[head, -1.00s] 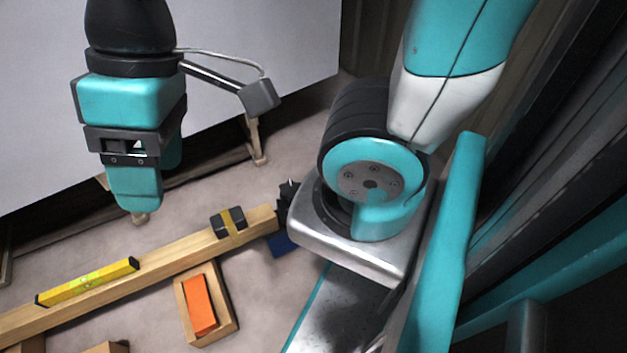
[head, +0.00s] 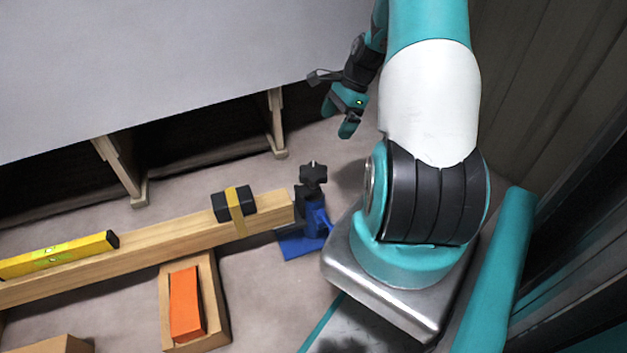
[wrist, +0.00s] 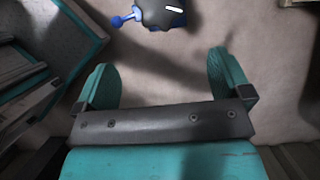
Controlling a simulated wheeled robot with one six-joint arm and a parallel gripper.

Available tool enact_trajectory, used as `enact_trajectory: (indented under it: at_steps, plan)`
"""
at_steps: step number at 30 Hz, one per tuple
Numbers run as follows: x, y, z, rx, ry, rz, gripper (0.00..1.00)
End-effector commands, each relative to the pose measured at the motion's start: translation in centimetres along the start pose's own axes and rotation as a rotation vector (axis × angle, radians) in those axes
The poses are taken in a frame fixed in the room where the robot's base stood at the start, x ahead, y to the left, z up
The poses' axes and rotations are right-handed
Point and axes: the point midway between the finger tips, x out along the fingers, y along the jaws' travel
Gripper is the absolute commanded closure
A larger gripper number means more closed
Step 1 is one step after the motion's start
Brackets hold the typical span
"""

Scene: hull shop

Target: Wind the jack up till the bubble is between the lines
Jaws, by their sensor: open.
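The jack (head: 313,212) stands on the floor at the beam's right end, with a blue base and body and a black knob (head: 313,176) on top. In the wrist view part of the jack (wrist: 163,14) shows at the top edge, with a blue piece sticking out to its left. The yellow spirit level (head: 80,249) lies on the wooden beam (head: 150,252). Its green vial is visible, but the bubble is too small to read. My gripper (head: 339,121) is open and empty, up and right of the jack in the head view, apart from it. Both fingers (wrist: 159,62) show in the wrist view.
A black block with a yellow strap (head: 234,204) sits on the beam near the jack. A wooden tray (head: 217,318) with an orange piece (head: 186,304) lies below the beam. A large grey panel (head: 150,60) on wooden legs (head: 277,124) spans the back.

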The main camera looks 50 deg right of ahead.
Motion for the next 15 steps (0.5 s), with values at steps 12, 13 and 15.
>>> enact_trajectory:
  at_steps: [12,13,15]
  plan:
    - [8.8,0.1,-0.1,-0.003,-0.002,0.004,0.04]
    - [9.5,0.1,-0.1,-0.003,-0.002,0.004,0.04]
    - [11.1,0.1,-0.1,-0.004,-0.001,0.004,0.04]
